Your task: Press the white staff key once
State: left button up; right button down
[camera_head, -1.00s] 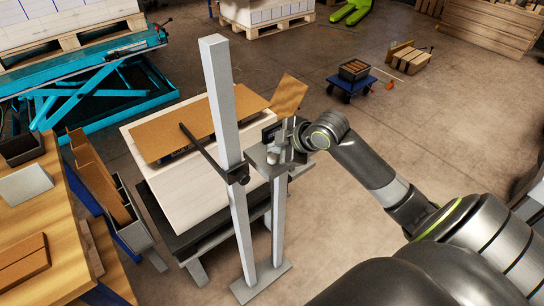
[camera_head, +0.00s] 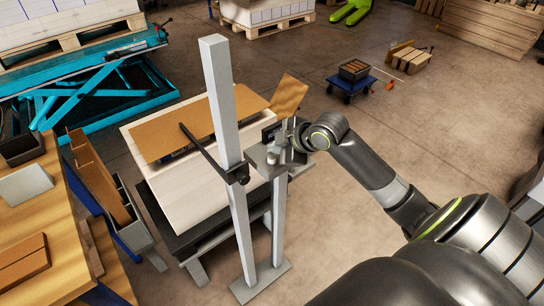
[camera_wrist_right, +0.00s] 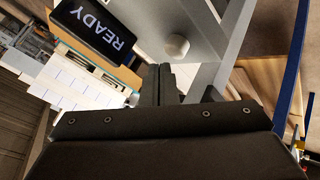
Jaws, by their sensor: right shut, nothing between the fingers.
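The white staff key (camera_wrist_right: 177,46) is a round white button on a grey panel in the right wrist view. In the head view it is a small pale spot (camera_head: 272,158) on the bracket of the grey post stand. My right gripper (camera_wrist_right: 159,82) is shut and empty, with its fingertips just short of the key and slightly to its left in the wrist view. In the head view the gripper (camera_head: 285,148) is beside the bracket, partly hidden. I cannot tell whether it touches the key. My left gripper is not in view.
A dark display reading READY (camera_wrist_right: 98,27) sits beside the key. A tall grey post (camera_head: 223,100) with a black bar stands left of the bracket. Open floor (camera_head: 350,230) lies to the right.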

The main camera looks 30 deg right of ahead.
aim_at(276, 159)
jog(key=shift+f, duration=0.35)
jog(key=shift+f, duration=0.55)
dwell(0.8)
jog(key=shift+r, duration=0.15)
jog(key=shift+r+p, duration=0.8)
notch_tip(276, 159, up, 5)
jog(key=p, duration=0.5)
jog(key=shift+r, duration=0.1)
dwell(0.4)
